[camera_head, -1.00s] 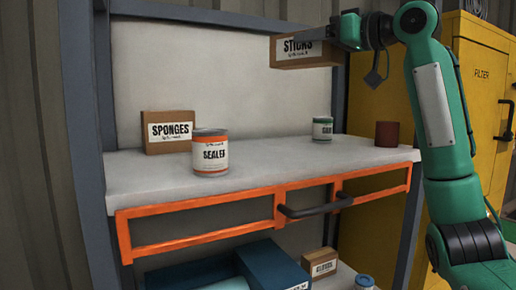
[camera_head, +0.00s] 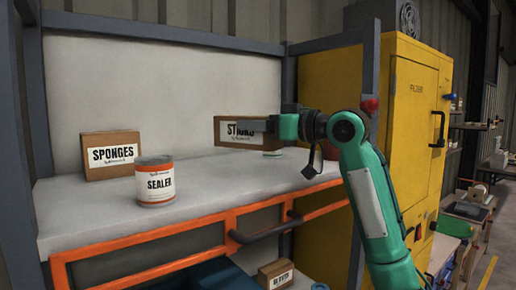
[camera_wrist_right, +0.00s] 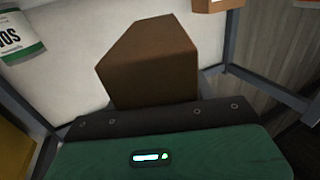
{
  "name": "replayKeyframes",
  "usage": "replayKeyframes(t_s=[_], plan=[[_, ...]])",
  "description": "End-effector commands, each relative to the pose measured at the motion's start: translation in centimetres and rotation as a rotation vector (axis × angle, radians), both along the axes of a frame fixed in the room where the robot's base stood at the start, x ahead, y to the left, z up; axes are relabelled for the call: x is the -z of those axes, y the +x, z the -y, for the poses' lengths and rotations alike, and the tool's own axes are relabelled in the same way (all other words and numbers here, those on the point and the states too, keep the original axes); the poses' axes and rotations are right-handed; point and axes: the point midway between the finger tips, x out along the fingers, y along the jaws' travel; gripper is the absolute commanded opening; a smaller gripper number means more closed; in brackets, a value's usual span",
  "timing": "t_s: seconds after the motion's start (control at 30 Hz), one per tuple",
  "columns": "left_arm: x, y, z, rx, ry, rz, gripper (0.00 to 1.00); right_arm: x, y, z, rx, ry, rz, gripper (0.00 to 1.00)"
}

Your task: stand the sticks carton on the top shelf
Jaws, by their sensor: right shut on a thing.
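The sticks carton (camera_head: 229,134) is a brown box with a white label, upright above the top shelf (camera_head: 95,205) toward its right part. My right gripper (camera_head: 262,125) comes from the right and is shut on the carton, its finger covering part of the label. In the right wrist view the carton's plain brown side (camera_wrist_right: 150,62) fills the middle, just beyond the gripper. I cannot tell whether its bottom touches the shelf. My left gripper is not in view.
The sponges carton (camera_head: 110,155) and the sealer can (camera_head: 155,182) stand at the shelf's left. A white-and-green can (camera_head: 272,153) is mostly hidden behind the held carton and gripper. Shelf room is clear between the sealer can and held carton.

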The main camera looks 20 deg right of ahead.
Motion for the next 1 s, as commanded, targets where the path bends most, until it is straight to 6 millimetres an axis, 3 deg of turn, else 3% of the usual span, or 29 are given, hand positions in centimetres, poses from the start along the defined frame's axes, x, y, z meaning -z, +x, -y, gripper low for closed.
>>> replayKeyframes(t_s=[0.6, 1.0], plan=[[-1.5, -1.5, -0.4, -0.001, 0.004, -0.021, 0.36, 5.5, 0.0, 0.0, 0.0, 0.001, -0.001, 0.25], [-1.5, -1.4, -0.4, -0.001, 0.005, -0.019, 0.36, 6.2, 0.0, 0.0, 0.0, 0.001, 0.002, 0.25]])
